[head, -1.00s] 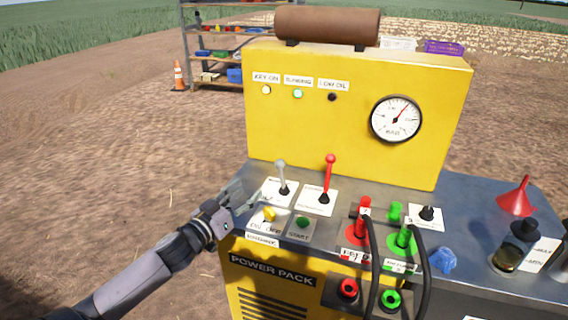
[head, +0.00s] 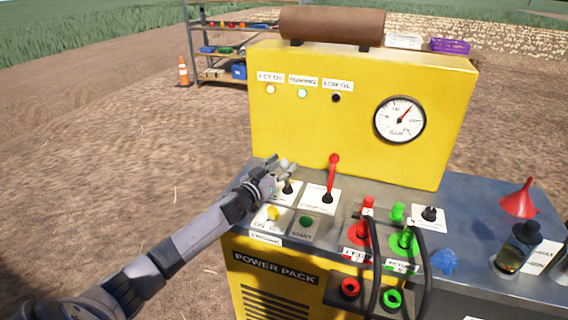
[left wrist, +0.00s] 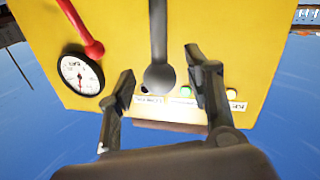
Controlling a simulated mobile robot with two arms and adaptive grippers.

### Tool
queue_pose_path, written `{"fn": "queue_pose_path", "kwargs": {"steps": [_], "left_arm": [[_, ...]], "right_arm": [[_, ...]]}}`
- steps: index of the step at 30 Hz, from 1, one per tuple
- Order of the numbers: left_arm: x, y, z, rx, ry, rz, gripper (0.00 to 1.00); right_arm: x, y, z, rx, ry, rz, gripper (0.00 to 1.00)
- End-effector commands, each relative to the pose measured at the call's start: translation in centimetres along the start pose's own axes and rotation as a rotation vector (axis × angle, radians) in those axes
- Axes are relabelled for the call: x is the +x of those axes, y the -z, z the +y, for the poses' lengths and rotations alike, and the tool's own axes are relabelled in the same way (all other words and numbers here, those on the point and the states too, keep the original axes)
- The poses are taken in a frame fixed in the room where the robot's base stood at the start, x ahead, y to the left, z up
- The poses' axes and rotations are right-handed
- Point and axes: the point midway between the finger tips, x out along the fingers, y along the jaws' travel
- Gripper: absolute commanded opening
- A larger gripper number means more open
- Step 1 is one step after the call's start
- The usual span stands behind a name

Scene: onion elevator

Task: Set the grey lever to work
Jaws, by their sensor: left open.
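The grey lever (head: 288,186) stands on a white plate on the left of the power pack's top, its knob partly hidden by my gripper in the head view. My left gripper (head: 285,170) is open, with its fingers at the knob. In the left wrist view, the grey lever (left wrist: 159,75) hangs between the two open fingers (left wrist: 163,90), with space visible on both sides. The picture does not show contact. My right gripper is not in view.
The red lever (head: 331,178) stands just right of the grey one. The yellow key switch (head: 272,213) and green start button (head: 306,221) are in front. Red and green hose couplings (head: 405,238) lie further right. The yellow panel (head: 330,130) rises behind.

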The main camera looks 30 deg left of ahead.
Motion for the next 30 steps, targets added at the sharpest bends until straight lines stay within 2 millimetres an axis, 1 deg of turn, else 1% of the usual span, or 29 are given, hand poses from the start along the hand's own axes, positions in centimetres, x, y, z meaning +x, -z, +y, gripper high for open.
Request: {"fn": "queue_pose_path", "kwargs": {"steps": [1,5,14,30], "left_arm": [[0.48,0.14,0.00,0.000,0.001,0.002,0.47],[1.08,0.04,0.06,0.000,0.000,0.000,0.47],[1.20,-0.01,0.04,0.000,0.000,-0.001,0.47],[1.17,0.01,0.03,0.000,0.000,0.000,0.11]], "right_arm": [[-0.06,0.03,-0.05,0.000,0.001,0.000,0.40],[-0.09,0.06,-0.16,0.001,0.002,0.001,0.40],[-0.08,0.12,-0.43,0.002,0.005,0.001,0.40],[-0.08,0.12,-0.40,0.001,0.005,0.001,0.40]]}}
